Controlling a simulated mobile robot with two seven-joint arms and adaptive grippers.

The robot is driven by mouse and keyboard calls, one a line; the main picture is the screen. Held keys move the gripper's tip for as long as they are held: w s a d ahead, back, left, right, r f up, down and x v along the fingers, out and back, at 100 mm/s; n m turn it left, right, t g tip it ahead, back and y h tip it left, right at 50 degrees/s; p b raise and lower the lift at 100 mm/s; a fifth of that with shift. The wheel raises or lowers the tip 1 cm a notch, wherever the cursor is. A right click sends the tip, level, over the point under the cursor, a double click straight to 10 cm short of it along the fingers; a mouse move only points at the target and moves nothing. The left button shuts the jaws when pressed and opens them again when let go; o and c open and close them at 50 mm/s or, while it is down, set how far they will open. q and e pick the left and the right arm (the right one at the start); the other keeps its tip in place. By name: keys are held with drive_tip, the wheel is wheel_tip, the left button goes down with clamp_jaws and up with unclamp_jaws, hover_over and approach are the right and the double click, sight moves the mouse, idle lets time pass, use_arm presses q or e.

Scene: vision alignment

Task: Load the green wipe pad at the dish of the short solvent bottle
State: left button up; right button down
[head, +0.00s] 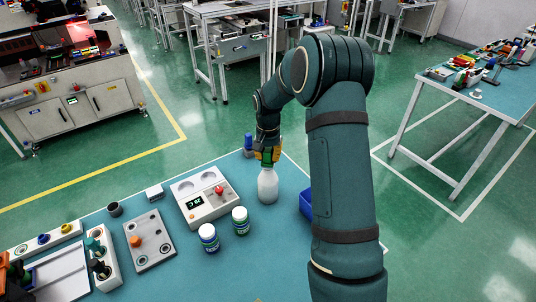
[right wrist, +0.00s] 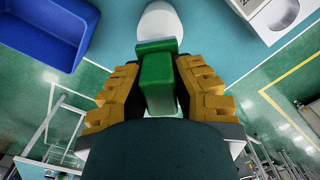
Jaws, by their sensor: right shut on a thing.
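My right gripper (head: 267,153) is shut on the green wipe pad (head: 266,161), just above a white bottle (head: 268,187) standing on the blue-green table (head: 200,275). In the right wrist view the pad (right wrist: 157,82) sits between the yellow fingers of the gripper (right wrist: 158,90), with a wider green end towards the white bottle (right wrist: 160,20). The pad overlaps the bottle in that view; I cannot tell if they touch. The bottle's top is hidden by the pad and gripper. A blue-topped bottle (head: 249,143) stands behind. Only a tiny tan tip, possibly my left gripper, shows at the head view's bottom edge.
A blue bin (head: 306,203) is right of the white bottle, partly behind my arm. A white device with a red knob (head: 206,214) stands left. Two small jars (head: 208,238) (head: 240,220) stand in front. A grey block with an orange knob (head: 150,252) lies further left.

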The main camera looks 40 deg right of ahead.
sight(268, 149)
idle(0.4)
use_arm(q)
drive_tip(key=shift+r+p, duration=2.55)
use_arm(e)
drive_tip(key=shift+r, duration=3.55)
